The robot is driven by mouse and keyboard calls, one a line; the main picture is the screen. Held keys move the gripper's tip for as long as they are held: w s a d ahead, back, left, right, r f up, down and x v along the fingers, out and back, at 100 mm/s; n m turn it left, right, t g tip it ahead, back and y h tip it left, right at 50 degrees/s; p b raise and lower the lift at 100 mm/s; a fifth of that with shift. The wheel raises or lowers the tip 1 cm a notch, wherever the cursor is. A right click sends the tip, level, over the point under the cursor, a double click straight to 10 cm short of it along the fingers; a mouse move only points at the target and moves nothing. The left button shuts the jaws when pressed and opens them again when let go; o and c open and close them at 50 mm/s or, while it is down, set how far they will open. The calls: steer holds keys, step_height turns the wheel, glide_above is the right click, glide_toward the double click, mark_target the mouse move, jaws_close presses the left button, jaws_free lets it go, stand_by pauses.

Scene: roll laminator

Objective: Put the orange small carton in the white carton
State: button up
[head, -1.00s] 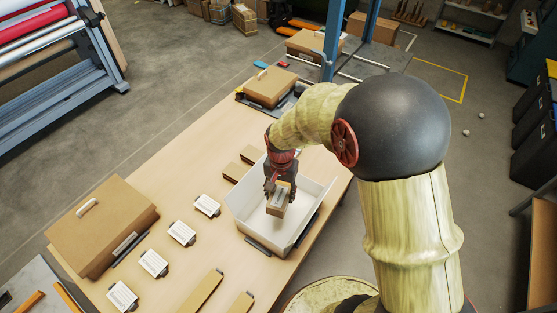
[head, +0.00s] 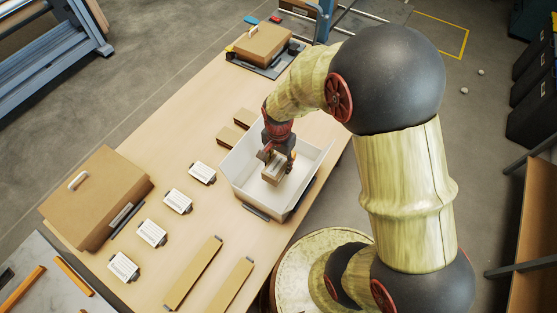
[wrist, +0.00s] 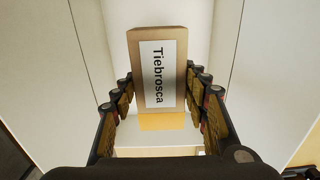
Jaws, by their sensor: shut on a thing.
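The small carton (head: 273,174) is brown, with a white label reading "Tiebrosca" in the wrist view (wrist: 160,75) and an orange-yellow face at its near end. My gripper (head: 277,163) is shut on it, with a finger on each side in the wrist view (wrist: 160,88). The white carton (head: 309,160) stands open on the table. The small carton is within its opening, with white walls on both sides in the wrist view. I cannot tell whether it touches the floor of the white carton.
A large brown carton with a handle (head: 98,195) stands at the table's left, another (head: 262,45) at the far end. Several white-labelled items (head: 178,201) line the table (head: 205,120). Two long brown pieces (head: 194,273) lie at the near edge.

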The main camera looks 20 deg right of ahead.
steer(key=shift+f+b, duration=2.1)
steer(key=shift+f, duration=1.55)
steer(key=o, duration=1.3)
steer(key=shift+r, duration=0.1)
step_height(320, 180, up, 12)
steer(key=shift+f, duration=0.1)
